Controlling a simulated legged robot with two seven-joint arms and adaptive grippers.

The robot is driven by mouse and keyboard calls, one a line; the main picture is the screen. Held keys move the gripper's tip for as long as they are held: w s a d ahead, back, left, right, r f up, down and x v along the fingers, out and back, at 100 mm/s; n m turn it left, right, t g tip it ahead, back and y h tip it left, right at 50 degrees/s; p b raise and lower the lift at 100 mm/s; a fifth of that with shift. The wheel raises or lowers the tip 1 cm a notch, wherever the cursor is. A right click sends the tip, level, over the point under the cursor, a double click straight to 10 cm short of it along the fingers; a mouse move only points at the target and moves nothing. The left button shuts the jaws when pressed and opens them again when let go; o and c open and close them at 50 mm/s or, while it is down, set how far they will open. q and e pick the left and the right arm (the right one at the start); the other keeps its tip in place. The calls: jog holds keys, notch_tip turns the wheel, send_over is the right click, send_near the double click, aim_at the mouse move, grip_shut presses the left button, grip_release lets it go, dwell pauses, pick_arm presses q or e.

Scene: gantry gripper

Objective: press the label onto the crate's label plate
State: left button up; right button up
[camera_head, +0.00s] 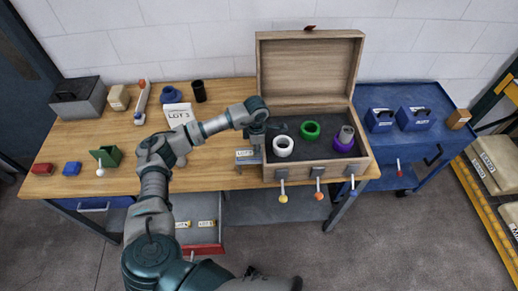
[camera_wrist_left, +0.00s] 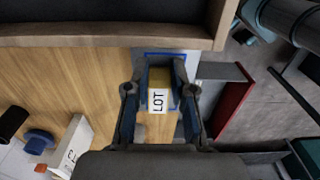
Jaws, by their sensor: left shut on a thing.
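The open wooden crate (camera_head: 270,171) stands at the middle right of the table in the head view. Its wall (camera_wrist_left: 100,34) crosses the top of the wrist view. My left gripper (camera_head: 257,139) points down beside the crate's left side. In the wrist view the left gripper (camera_wrist_left: 160,101) is shut on the label (camera_wrist_left: 158,101), a yellowish block with a white face reading LOT. A blue-outlined plate (camera_wrist_left: 150,54), apparently the label plate, shows behind the label, close to the crate wall. The label covers part of it; I cannot tell whether they touch. My right gripper is not in view.
White (camera_head: 283,151) and green (camera_head: 309,124) rings lie inside the crate, and levers with coloured knobs (camera_head: 283,198) stick out in front. An open red drawer (camera_head: 204,249) holds more labels. A blue cart (camera_head: 432,150) stands at right.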

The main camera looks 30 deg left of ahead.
pick_arm(q)
jog(key=shift+a+f, duration=0.2)
jog(key=shift+a, duration=0.2)
jog(key=o, duration=0.7)
jog(key=shift+d, duration=0.2)
jog(key=shift+o, duration=0.9)
jog(key=shift+d, duration=0.2)
jog(key=o, duration=0.5)
jog(key=shift+r, duration=0.1)
jog(key=shift+a, duration=0.25)
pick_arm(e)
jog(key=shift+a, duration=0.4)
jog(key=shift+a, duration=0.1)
